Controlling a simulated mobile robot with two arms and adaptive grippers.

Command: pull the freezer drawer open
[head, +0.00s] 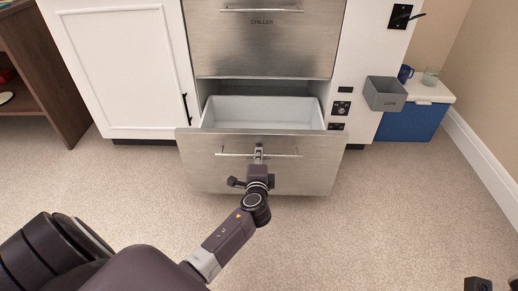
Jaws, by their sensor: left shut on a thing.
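The freezer drawer (312,175) is the lower steel drawer, below one marked CHILLER. It stands partly out from the cabinet, and its pale inner bin (262,112) shows from above, looking empty. Its bar handle (228,154) runs across the upper part of the steel front. My left gripper (259,152) is shut on the middle of this handle. The gripper hides part of the front below the handle. Dark parts at the bottom right corner seem to belong to my right arm; its jaws cannot be made out.
The chiller drawer (262,45) above is shut. A white cabinet door (115,60) is at left, beside a brown shelf (45,70). A grey bin (385,94) is mounted at right, near a blue cooler (410,122). The carpet before the drawer is clear except for my arm.

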